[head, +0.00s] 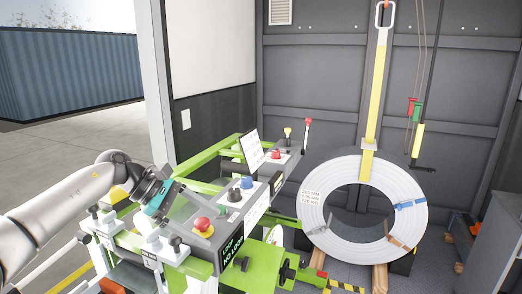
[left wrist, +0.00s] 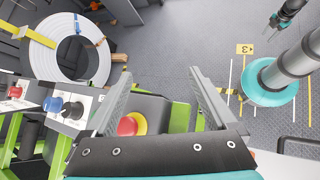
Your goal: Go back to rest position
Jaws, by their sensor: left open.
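My left gripper (head: 168,203) is over the control panel of the green and grey machine (head: 262,265) in the head view. In the left wrist view its two grey fingers (left wrist: 160,85) are spread apart with nothing between them. A red mushroom button (head: 202,225) on a yellow base is close beside the gripper; it also shows beyond the fingers in the left wrist view (left wrist: 131,124). At the top right of the left wrist view is a dark gripper (left wrist: 287,14), apparently my right one; its jaws are too small to judge.
A large white coil (head: 318,202) with a yellow strap (head: 376,90) stands behind the machine at right. Blue and black knobs (head: 240,188) and a tilted screen (head: 251,149) rise from the panel. A grey cabinet (head: 497,245) is at far right. Open floor shows in the left wrist view.

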